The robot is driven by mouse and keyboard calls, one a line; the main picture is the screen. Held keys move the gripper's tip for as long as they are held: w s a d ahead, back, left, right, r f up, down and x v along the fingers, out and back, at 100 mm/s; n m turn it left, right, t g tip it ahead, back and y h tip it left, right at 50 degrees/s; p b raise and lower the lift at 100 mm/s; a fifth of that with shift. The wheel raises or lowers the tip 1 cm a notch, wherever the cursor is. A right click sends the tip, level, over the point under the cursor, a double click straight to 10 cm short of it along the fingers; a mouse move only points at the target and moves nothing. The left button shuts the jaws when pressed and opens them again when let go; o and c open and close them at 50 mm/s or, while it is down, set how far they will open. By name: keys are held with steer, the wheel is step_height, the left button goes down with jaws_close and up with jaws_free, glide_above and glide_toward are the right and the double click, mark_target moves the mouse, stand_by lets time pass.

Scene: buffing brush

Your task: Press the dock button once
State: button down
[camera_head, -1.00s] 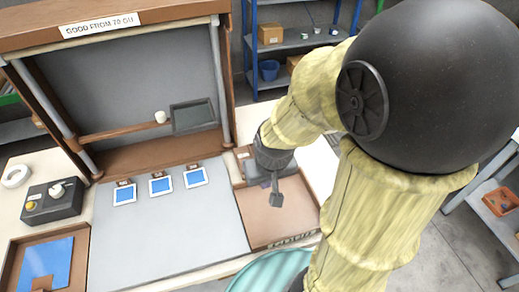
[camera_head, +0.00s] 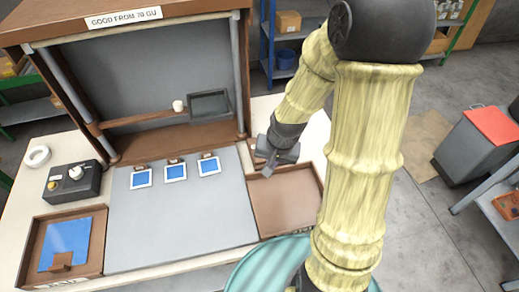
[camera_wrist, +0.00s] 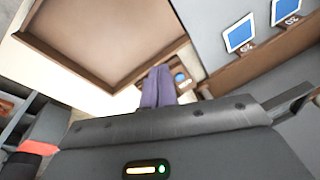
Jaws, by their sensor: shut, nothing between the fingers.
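My gripper (camera_head: 268,170) is shut and empty, its fingers pointing down near the back edge of the brown tray at the right end of the bench. In the wrist view the shut fingers (camera_wrist: 158,86) stand next to a small brown wooden block with a round blue-grey spot (camera_wrist: 181,78), which may be the dock button. The fingers partly cover the block, and I cannot tell whether they touch it. In the head view my gripper and wrist hide most of that block.
The shallow brown tray (camera_head: 285,222) is empty. Several blue-faced cards (camera_head: 175,173) stand along the back of the grey mat (camera_head: 180,230). A dark control box (camera_head: 74,183) with a yellow button and white knob is at left, behind a tray with a blue sheet (camera_head: 66,243).

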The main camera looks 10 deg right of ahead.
steer(key=w+f+m+t+y+p, duration=0.1)
steer(key=w+m+t+y+p, duration=0.3)
steer(key=w+m, duration=1)
steer(key=shift+d+f+y+p, duration=0.15)
steer(key=shift+d+y+p, duration=0.4)
steer(key=shift+p, duration=0.35)
steer(key=shift+a+f, duration=0.1)
step_height(320, 180, down, 6)
steer(key=b, duration=0.5)
steer(key=shift+f+b, duration=0.1)
steer(key=shift+b, duration=0.3)
steer(key=shift+f+b, duration=0.75)
steer(key=shift+f, duration=0.5)
steer(key=shift+f, duration=0.1)
steer(key=shift+f, duration=0.3)
